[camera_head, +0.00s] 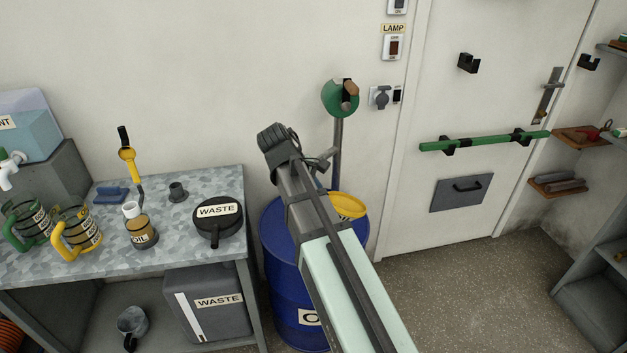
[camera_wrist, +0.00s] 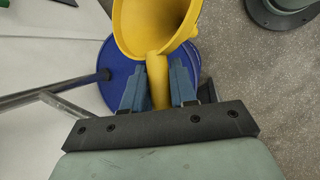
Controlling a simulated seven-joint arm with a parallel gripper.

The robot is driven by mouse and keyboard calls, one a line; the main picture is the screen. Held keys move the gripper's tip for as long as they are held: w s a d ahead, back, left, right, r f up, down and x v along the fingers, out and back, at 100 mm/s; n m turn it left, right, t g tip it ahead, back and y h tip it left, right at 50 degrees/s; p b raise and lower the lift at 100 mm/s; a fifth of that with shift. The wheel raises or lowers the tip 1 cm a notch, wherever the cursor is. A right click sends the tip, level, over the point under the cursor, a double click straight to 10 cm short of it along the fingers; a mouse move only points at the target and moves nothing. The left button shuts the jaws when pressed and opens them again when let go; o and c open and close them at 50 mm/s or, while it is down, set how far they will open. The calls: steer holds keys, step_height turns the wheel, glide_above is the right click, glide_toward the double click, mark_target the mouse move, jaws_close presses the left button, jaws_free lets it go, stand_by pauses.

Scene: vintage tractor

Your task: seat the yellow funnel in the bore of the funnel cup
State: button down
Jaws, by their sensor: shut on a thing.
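The yellow funnel (camera_wrist: 158,25) is in my gripper (camera_wrist: 157,92). In the wrist view both blue-grey fingers are shut on its narrow yellow stem, and its wide mouth tips toward the top of the picture. In the head view the funnel (camera_head: 347,205) shows just right of my arm, above the blue drum; my fingers are hidden behind the arm there. A small dark grey cup on a wider foot (camera_head: 178,191), which looks like the funnel cup, stands upright on the bench at left. It is well apart from the funnel, and its bore is hard to make out.
The blue drum (camera_head: 283,267) stands under the funnel, with a green-headed pump (camera_head: 340,98) on a pipe behind.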

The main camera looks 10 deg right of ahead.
steer(key=w+a+r+n+t+y, duration=0.15)
steer(key=a+n+t, duration=0.4)
steer(key=a, duration=1.15)
steer(key=w+a+n+t+y, duration=0.1)
steer(key=a+n+t+y, duration=0.15)
steer(key=a+n, duration=0.95)
steer(key=s+a+t+y, duration=0.1)
steer(key=s+a+y, duration=0.1)
steer(key=a, duration=0.6)
steer(key=s+a+f+y, duration=0.1)
steer(key=s+a, duration=0.3)
steer(key=a, duration=0.4)
steer(key=shift+a+n+t+y, duration=0.35)
steer(key=shift+a+t+y, duration=0.05)
steer(key=shift+y, duration=0.3)
steer(key=shift+f, duration=0.1)
steer(key=w+f, duration=0.1)
steer(key=w, duration=2.3)
steer(key=shift+f, duration=0.1)
